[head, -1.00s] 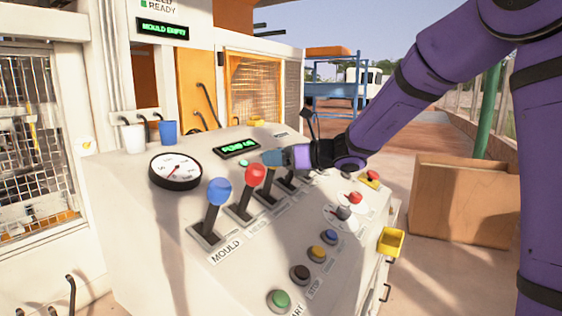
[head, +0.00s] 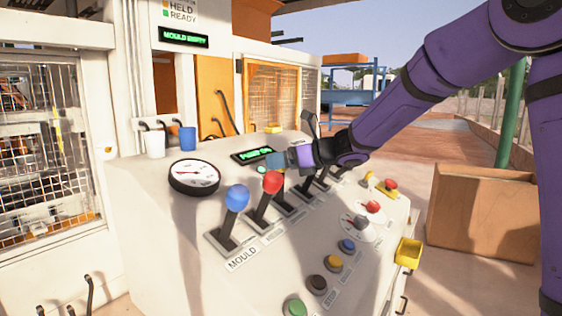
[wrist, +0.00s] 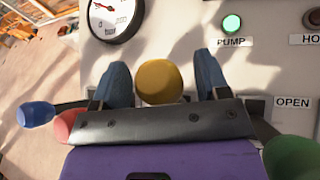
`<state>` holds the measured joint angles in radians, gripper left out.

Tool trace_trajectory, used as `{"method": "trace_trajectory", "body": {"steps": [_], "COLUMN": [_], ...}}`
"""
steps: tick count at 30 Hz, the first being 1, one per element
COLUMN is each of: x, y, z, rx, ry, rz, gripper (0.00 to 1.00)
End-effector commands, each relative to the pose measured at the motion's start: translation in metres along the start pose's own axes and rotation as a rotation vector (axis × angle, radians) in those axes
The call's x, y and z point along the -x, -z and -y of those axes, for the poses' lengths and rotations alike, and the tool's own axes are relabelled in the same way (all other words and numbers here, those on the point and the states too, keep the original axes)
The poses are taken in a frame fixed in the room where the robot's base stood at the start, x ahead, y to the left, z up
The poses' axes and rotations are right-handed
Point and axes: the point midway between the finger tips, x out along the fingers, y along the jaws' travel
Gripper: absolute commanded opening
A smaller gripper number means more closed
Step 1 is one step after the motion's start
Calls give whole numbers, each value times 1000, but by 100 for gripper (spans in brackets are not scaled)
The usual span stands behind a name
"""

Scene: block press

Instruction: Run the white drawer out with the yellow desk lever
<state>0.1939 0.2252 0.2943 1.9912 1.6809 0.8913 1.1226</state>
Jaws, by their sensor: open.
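The yellow lever knob (wrist: 160,82) stands between the two blue fingers of my gripper (wrist: 160,88) in the wrist view, with the fingers apart on either side. I cannot tell whether either finger touches it. In the head view my gripper (head: 276,161) is over the lever row, just behind the red knob (head: 272,182), and the yellow knob is hidden. The blue-knobbed lever (head: 237,198) stands at the left end of the row, by the MOULD label. I cannot pick out the white drawer for certain.
A round gauge (head: 194,176) and a lit display (head: 252,155) lie left of and behind the levers. A green knob (wrist: 290,157) is close on the right in the wrist view. Coloured buttons line the desk front, with a yellow box (head: 408,252) at its edge.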

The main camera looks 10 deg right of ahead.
Motion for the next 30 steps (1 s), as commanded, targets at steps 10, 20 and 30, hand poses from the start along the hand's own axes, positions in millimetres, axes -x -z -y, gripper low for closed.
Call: {"method": "trace_trajectory", "body": {"steps": [10,20,30], "x": [36,93,108], "y": [0,0,0], "z": [1,0,0], "rx": [1,1,0], "ry": [4,3,0], "rz": [1,0,0], "gripper": [68,68,68]}}
